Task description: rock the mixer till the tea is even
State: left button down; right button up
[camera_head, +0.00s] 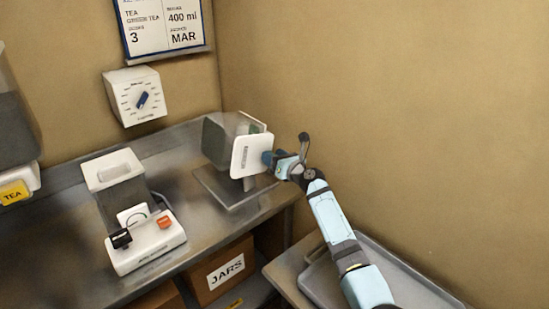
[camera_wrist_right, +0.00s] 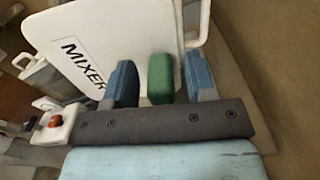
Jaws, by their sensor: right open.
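The mixer (camera_head: 252,155) stands at the right end of the steel counter, with a white plate facing my right arm and a grey-green see-through tank (camera_head: 217,142) behind it. How even the tea inside is cannot be told. In the right wrist view the plate reads MIXER (camera_wrist_right: 105,45). My right gripper (camera_head: 270,159) is at this plate. In the wrist view its blue fingers (camera_wrist_right: 162,85) stand open on either side of a green grip (camera_wrist_right: 160,70), with a gap on each side. My left gripper is not in view.
A white device (camera_head: 140,215) with a black and an orange knob sits left of the mixer on the counter (camera_head: 185,190). A dial box (camera_head: 137,95) and a tea sign (camera_head: 163,25) hang on the wall. A grey tray (camera_head: 400,270) lies below my right arm.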

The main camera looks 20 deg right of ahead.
jog(key=shift+c, duration=0.5)
grip_shut()
